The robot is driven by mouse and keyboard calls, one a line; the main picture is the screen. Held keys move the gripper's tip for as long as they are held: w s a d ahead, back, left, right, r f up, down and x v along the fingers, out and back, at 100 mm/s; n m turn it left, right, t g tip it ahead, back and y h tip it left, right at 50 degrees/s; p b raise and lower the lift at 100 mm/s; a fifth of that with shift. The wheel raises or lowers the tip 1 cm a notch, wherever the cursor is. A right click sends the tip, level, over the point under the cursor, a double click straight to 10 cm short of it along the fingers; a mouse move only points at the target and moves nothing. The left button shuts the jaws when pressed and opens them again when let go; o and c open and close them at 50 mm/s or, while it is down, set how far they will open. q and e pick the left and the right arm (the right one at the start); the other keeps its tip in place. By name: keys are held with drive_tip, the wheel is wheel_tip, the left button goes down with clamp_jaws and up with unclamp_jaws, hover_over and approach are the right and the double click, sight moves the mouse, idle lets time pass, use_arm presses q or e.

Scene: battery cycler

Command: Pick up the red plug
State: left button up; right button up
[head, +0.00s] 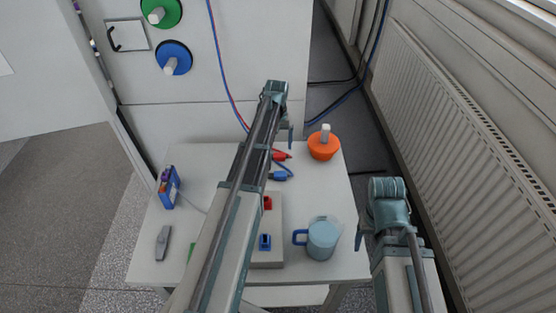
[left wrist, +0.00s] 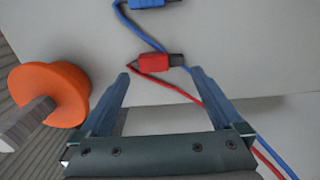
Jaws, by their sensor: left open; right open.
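The red plug (head: 280,155) lies on the white table, at the end of a red cable, partly beside my left arm in the head view. In the left wrist view the red plug (left wrist: 155,61) lies ahead of my left gripper (left wrist: 160,80), roughly between the lines of its two fingers. The left gripper is open and empty; whether it touches the plug I cannot tell. A blue plug (head: 279,175) on a blue cable lies just nearer than the red one; it also shows in the left wrist view (left wrist: 146,3). My right gripper (head: 364,236) is off the table's right side.
An orange knob-like object (head: 323,146) stands right of the plugs. A light blue mug (head: 322,240) stands at the front right. A box with red and blue sockets (head: 264,255) is partly hidden by my left arm. A blue device (head: 168,187) stands at the left; a radiator (head: 465,110) is at right.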

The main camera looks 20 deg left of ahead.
sight(277, 154)
use_arm(q)
wheel_tip(277, 154, down, 4)
drive_tip(key=b, duration=0.3)
drive_tip(key=shift+s+f+b, duration=0.1)
drive_tip(key=shift+f+b, duration=0.1)
drive_tip(key=shift+b, duration=0.15)
use_arm(e)
wheel_tip(277, 154, down, 4)
drive_tip(key=shift+f, duration=0.2)
use_arm(q)
drive_tip(key=shift+r, duration=0.1)
use_arm(e)
drive_tip(key=shift+r, duration=0.1)
use_arm(q)
drive_tip(key=c, duration=1)
drive_tip(key=shift+c, duration=0.2)
drive_tip(key=shift+r, duration=0.1)
use_arm(e)
drive_tip(key=shift+r, duration=0.15)
